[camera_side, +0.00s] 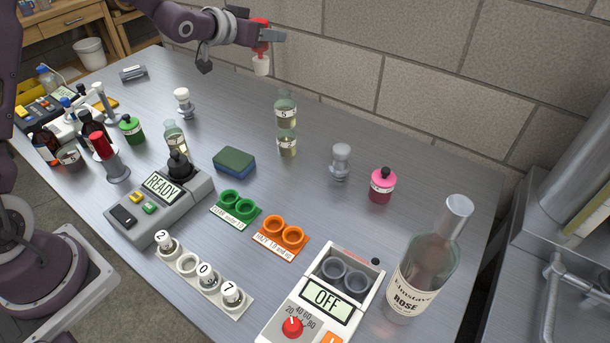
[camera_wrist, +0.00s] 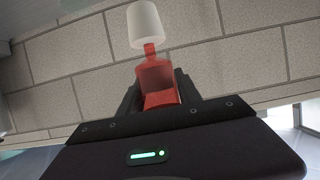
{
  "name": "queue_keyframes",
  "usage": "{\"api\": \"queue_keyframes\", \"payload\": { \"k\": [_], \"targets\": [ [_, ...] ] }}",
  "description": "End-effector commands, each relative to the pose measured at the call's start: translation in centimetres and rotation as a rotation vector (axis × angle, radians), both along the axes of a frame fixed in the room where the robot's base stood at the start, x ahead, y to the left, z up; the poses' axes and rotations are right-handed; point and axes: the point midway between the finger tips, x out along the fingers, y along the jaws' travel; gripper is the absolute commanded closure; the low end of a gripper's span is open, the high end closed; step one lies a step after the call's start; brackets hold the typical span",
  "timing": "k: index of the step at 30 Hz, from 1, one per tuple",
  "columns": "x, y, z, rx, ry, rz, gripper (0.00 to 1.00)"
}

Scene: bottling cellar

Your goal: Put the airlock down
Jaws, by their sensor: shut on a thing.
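The airlock (camera_side: 262,64) has a red body and a white, cup-like end. In the side view it hangs with its white end down, high above the far part of the bench (camera_side: 235,110) and in front of the block wall. My gripper (camera_side: 268,36) is shut on its red body. In the wrist view the airlock (camera_wrist: 147,28) sticks out beyond the fingers, the white end outermost. The fingers hide part of the red body.
A blue-green sponge (camera_side: 234,161), green holder (camera_side: 236,206) and orange holder (camera_side: 281,235) lie nearer. The far bench middle is fairly clear.

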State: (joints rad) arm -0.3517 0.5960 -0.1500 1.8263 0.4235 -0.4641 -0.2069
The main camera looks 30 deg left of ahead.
Motion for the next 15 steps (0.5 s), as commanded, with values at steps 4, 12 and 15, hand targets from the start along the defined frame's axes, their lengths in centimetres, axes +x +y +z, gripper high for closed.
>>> {"api": "queue_keyframes", "payload": {
  "k": [4,12,15],
  "targets": [
    [-1.5,-4.5,0.1,0.002,-0.001,-0.106,1.00],
    [-6.3,-14.0,0.1,0.002,-0.004,-0.355,1.00],
    [-8.3,-16.8,0.1,0.001,-0.003,-0.435,1.00]
  ]
}}
